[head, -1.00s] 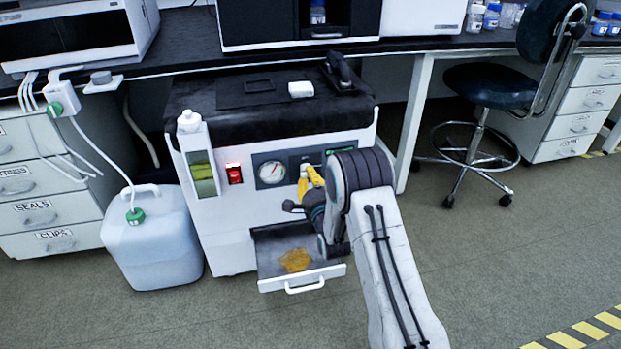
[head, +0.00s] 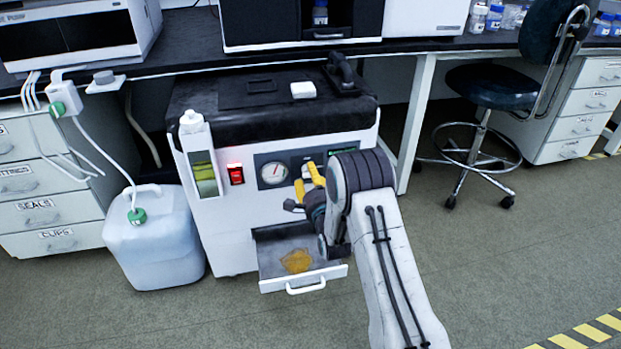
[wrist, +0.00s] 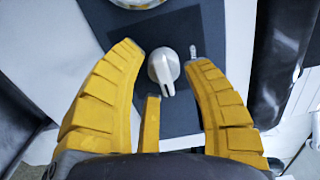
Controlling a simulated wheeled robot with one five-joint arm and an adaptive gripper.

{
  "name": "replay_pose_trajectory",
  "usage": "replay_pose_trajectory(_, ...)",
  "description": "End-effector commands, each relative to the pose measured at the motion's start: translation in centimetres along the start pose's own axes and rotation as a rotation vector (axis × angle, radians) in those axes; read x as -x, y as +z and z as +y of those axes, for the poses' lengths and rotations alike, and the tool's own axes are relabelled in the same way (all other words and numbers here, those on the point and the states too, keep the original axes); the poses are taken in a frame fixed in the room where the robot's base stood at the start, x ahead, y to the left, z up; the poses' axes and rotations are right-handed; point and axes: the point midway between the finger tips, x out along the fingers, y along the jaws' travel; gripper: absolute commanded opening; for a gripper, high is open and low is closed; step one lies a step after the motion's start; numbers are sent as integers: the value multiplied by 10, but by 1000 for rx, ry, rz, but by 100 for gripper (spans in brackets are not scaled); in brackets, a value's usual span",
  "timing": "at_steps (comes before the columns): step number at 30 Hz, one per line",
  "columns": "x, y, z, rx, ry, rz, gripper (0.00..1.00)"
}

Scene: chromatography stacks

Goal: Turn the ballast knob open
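The white ballast knob (wrist: 163,70) sits on a dark panel (wrist: 185,115) in the wrist view, with its pointer ridge running roughly up and down the picture. My gripper (wrist: 165,54) is open, its two yellow fingertips to the left and right of the knob with a gap on each side. A shorter yellow finger part (wrist: 150,122) shows below the knob. In the head view my gripper (head: 308,180) is at the front panel, right of the round gauge (head: 273,172). There the fingers and arm largely hide the knob.
A small metal stem (wrist: 193,52) stands by the right fingertip. The white pump cabinet (head: 230,235) has a red lit switch (head: 236,174) and, below my gripper, an open drawer (head: 270,286) holding an amber patch. A white jug (head: 155,245) stands left; open floor lies right.

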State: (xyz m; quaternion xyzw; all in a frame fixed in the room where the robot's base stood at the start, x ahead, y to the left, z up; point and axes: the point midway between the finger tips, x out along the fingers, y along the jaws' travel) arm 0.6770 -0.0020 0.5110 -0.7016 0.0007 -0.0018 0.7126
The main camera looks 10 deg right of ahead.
Motion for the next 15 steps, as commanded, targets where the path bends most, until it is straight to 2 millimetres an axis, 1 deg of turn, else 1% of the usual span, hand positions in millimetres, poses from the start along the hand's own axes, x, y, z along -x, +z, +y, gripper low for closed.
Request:
replay_pose_trajectory(9, 2, -1, 1, 1, 2, 2, 45)
replay_pose_trajectory(11, 6, -1, 1, 1, 3, 2, 45)
replay_pose_trajectory(15, 19, -1, 1, 1, 4, 2, 45)
